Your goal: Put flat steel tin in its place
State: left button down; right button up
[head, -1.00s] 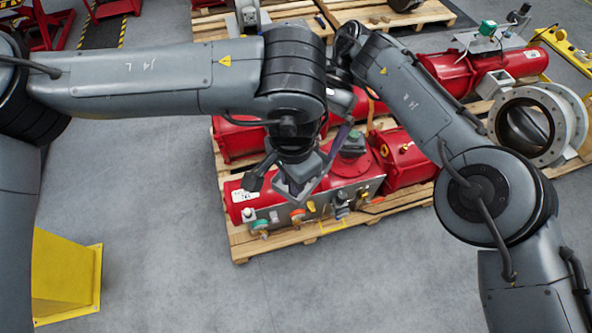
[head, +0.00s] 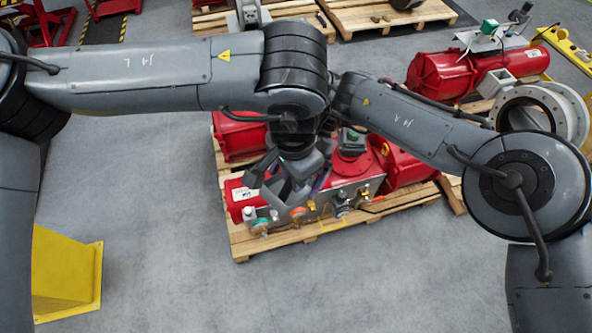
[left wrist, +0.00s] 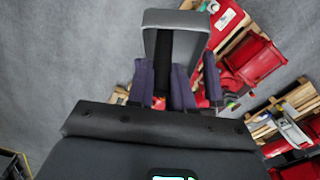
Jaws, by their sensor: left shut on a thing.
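The flat steel tin shows as a grey, open-sided piece (left wrist: 178,18) at the top of the left wrist view, between purple-padded fingers. My left gripper (left wrist: 180,85) is shut on it. In the head view my left gripper (head: 290,190) hangs over the front of the red valve actuator (head: 240,196), above its grey panel with several coloured fittings. The tin cannot be clearly told from the grey fingers there. My right arm reaches in from the right, and its gripper is hidden behind my left arm.
The actuator lies on a wooden pallet (head: 285,245). Another red actuator (head: 440,75) and a grey flanged ring (head: 525,108) stand at the right. A yellow stand (head: 65,275) is at the lower left. The grey floor in front is clear.

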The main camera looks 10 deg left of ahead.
pick_arm(q)
jog(key=shift+s+f, duration=0.1)
pick_arm(e)
jog(key=shift+w+r, duration=0.1)
jog(key=c, duration=0.7)
pick_arm(q)
jog(key=c, duration=1.4)
grip_release()
jog(key=shift+f, duration=0.1)
jog(key=shift+c, duration=0.2)
pick_arm(e)
jog(key=shift+r, duration=0.1)
jog(key=shift+c, duration=1)
pick_arm(q)
jog(key=o, duration=0.5)
